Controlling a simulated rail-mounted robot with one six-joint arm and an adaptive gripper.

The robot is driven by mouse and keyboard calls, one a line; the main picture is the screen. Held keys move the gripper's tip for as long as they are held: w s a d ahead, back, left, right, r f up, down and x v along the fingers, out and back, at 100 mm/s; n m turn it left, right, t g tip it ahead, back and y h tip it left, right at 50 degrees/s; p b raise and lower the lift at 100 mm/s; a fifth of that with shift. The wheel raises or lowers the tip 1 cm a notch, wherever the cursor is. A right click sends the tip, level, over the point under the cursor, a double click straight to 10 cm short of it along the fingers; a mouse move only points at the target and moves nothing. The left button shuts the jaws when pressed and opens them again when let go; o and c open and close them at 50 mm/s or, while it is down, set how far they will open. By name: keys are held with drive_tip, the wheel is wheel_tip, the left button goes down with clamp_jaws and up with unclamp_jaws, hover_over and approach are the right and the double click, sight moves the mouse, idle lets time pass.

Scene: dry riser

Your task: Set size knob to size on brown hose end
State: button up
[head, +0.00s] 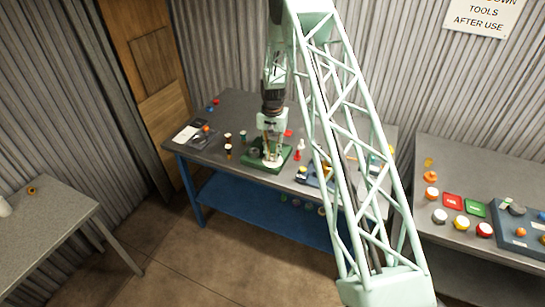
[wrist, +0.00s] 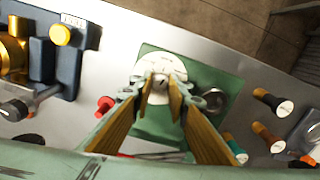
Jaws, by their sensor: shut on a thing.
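A white round dial (wrist: 170,60) sits on a green base plate (wrist: 207,66); the plate also shows on the table in the head view (head: 262,165). My gripper (wrist: 161,88) is over the dial, its two fingers closed on the size knob (wrist: 161,77) at the dial's middle. The fingers hide most of the knob, and the dial's marks are too small to read. The brown hose end (wrist: 267,136) stands to the right of the plate in the wrist view, between a black (wrist: 271,101) and a teal one (wrist: 236,152). The mark on its pale end cannot be read.
A grey round part (wrist: 215,100) sits on the plate right of my fingers. A red piece (wrist: 105,104) lies to the left. A dark blue fixture with brass parts and a yellow knob (wrist: 60,35) stands at far left. The table edge is just beyond the plate.

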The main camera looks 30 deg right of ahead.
sight(272, 155)
drive_tip(key=shift+n+b, duration=1.25)
drive_tip(key=shift+n, duration=0.25)
drive_tip(key=o, duration=0.8)
drive_tip(key=shift+o, duration=0.2)
drive_tip(key=shift+r, duration=0.1)
wheel_tip(272, 155, up, 12)
